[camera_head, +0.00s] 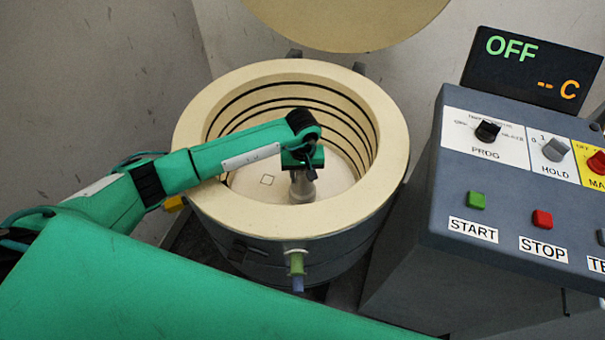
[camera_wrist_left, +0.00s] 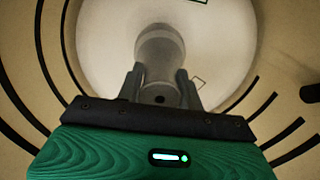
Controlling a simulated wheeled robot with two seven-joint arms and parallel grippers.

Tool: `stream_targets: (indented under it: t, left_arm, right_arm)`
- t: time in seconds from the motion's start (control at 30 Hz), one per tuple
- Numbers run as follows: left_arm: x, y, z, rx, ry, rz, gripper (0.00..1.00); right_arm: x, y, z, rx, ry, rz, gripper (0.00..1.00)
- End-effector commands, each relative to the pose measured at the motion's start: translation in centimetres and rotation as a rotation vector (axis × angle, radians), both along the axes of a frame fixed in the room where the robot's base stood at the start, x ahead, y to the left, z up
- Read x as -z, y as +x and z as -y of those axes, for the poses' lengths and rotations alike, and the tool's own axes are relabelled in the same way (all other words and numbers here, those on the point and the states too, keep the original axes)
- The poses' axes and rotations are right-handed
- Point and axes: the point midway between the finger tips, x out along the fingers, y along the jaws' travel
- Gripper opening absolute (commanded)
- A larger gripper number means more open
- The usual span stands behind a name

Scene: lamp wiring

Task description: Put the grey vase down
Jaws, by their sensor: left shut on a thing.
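The grey vase (camera_head: 302,190) is inside the round cream kiln (camera_head: 393,140), upright and low near the pale kiln floor (camera_head: 245,180). My left gripper (camera_head: 303,172) reaches in over the kiln's left rim and is shut on the vase from above. The left wrist view also shows the vase (camera_wrist_left: 160,45) between the two fingers (camera_wrist_left: 161,88), over the round floor. I cannot tell whether its base touches the floor. The upper part of the vase is partly hidden by the gripper. My right gripper is not in view.
The kiln lid (camera_head: 345,20) stands open at the back. A small square outline (camera_head: 267,180) marks the floor left of the vase. The grooved inner wall (camera_head: 235,125) surrounds my gripper. A control box (camera_head: 500,190) stands on the right, its display (camera_head: 530,70) reading OFF.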

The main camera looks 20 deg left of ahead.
Motion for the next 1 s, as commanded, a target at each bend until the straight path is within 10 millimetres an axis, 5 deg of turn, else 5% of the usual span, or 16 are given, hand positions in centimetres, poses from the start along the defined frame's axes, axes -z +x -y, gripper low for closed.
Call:
stream_targets:
  t: [0.07, 0.1, 0.2, 0.63, 0.77, 1.0]
  left_arm:
    - [0.0, 0.1, 0.0, 0.000, -0.001, 0.001, 0.00]
    - [0.1, 0.0, 0.0, 0.000, 0.000, 0.000, 0.43]
    - [0.0, 0.0, 0.0, 0.000, 0.000, 0.000, 0.59]
    - [-0.4, 0.0, 0.0, 0.000, 0.000, 0.000, 0.59]
    - [-3.0, 0.2, 0.0, 0.001, 0.000, 0.005, 0.59]
    - [-8.3, 0.1, 0.0, 0.001, 0.000, 0.004, 0.59]
  right_arm:
    - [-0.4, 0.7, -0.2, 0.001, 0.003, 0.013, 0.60]
    - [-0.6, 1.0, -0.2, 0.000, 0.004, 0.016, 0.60]
    - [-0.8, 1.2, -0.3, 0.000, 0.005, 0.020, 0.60]
    - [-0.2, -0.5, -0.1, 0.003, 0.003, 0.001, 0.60]
    - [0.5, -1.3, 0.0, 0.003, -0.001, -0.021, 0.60]
    - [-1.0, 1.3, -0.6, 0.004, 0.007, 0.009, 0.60]
